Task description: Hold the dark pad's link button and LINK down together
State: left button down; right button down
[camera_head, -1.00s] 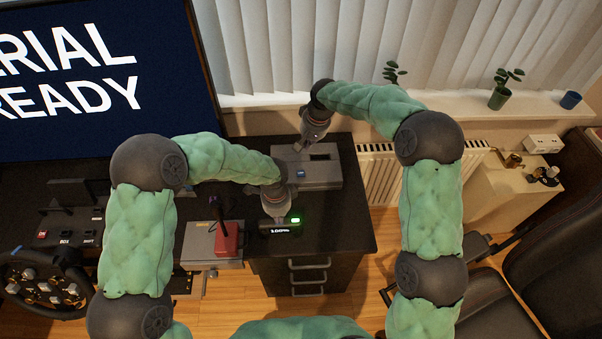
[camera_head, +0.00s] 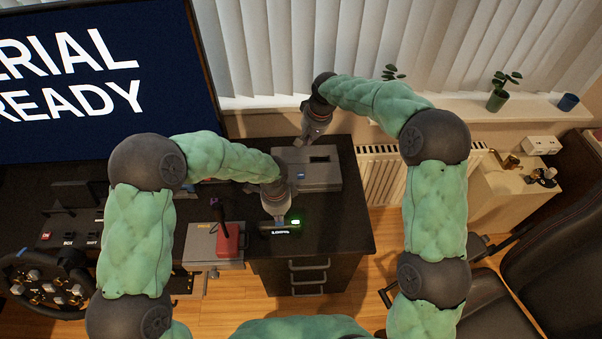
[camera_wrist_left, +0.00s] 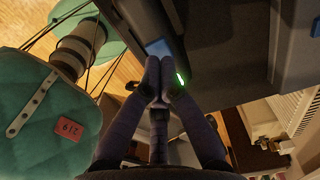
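The dark pad (camera_head: 266,233) lies near the front edge of the black desk, with a lit green light and small white text. Its blue button (camera_wrist_left: 158,47) shows just beyond my left fingertips in the left wrist view. My left gripper (camera_head: 280,219) is over the pad, its fingertips (camera_wrist_left: 160,72) together with nothing between them. They are at or just above the button; contact is unclear. The grey box (camera_head: 325,178) behind it carries a small blue button (camera_head: 301,175), whose label I cannot read. My right gripper (camera_head: 301,145) is above that box's back-left part; its fingers are too small to judge.
A steering wheel (camera_head: 45,285) and button panel are further left. A large screen (camera_head: 90,75) reads "READY" at the back. A radiator (camera_head: 385,180) and windowsill plants lie right. The desk right of the pad is clear.

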pick_arm(q)
jog(key=shift+r+p, duration=1.4)
jog(key=shift+r, duration=0.55)
notch_tip(320, 180, up, 12)
jog(key=shift+f, duration=0.1)
